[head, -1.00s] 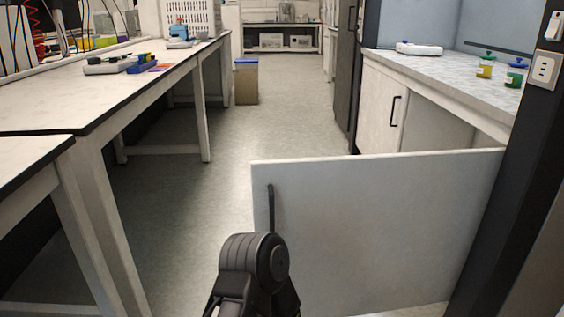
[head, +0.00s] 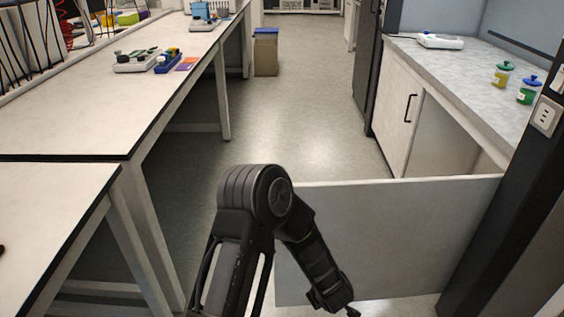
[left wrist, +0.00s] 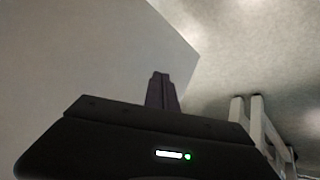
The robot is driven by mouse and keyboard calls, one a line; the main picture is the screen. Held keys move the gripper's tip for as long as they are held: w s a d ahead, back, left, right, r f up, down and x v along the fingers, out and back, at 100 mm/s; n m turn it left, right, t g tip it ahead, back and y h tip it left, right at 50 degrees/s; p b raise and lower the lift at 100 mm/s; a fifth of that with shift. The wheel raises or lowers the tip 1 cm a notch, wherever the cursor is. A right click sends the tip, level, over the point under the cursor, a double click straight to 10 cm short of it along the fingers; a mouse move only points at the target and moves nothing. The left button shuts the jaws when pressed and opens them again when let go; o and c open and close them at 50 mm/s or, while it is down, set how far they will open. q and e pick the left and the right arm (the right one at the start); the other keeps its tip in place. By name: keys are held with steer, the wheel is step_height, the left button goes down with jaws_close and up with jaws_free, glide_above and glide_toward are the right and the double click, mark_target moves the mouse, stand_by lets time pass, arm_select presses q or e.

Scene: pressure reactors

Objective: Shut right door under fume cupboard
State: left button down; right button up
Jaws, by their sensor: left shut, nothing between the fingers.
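The right door (head: 420,240) under the fume cupboard is a pale grey panel standing wide open, jutting left across the aisle from the dark post. Its handle is hidden behind my left arm. My left gripper (head: 338,305) hangs low in front of the door's left part, near the bottom of the head view. In the left wrist view its closed fingers (left wrist: 162,90) point toward the edge of a pale panel (left wrist: 90,60), which looks like the door. They hold nothing, and I cannot tell whether they touch it. My right gripper is out of view.
The cupboard's left door (head: 396,110) is shut, with a dark handle; the opening beside it is exposed. Jars (head: 528,90) stand on the worktop (head: 450,80). A long white bench (head: 90,105) lines the left.

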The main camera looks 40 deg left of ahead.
arm_select(q)
steer(key=a+r+n+g+y+p, duration=0.1)
steer(key=a+r+n+p, duration=0.2)
steer(key=r, duration=0.7)
steer(key=a+r+n+g+y+p, duration=0.1)
steer(key=a+r+n+g+p, duration=0.1)
steer(key=r+p, duration=0.6)
steer(key=a+r+n+g+y+p, duration=0.1)
steer(key=a+r+n+p, duration=0.4)
steer(key=r, duration=0.8)
steer(key=shift+s+r+n+g+p, duration=0.3)
steer(key=shift+n+g+p, duration=0.15)
steer(key=shift+n, duration=0.25)
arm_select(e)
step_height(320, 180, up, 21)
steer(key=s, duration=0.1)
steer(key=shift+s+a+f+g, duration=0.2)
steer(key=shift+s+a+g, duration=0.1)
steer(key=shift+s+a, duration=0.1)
arm_select(q)
steer(key=shift+f, duration=0.1)
steer(key=w+a+f+p, duration=0.1)
steer(key=w+a+f, duration=0.3)
steer(key=a+f, duration=0.3)
steer(key=shift+a+f, duration=0.4)
steer(key=shift+a, duration=0.35)
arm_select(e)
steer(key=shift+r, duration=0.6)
arm_select(q)
steer(key=shift+w, duration=0.15)
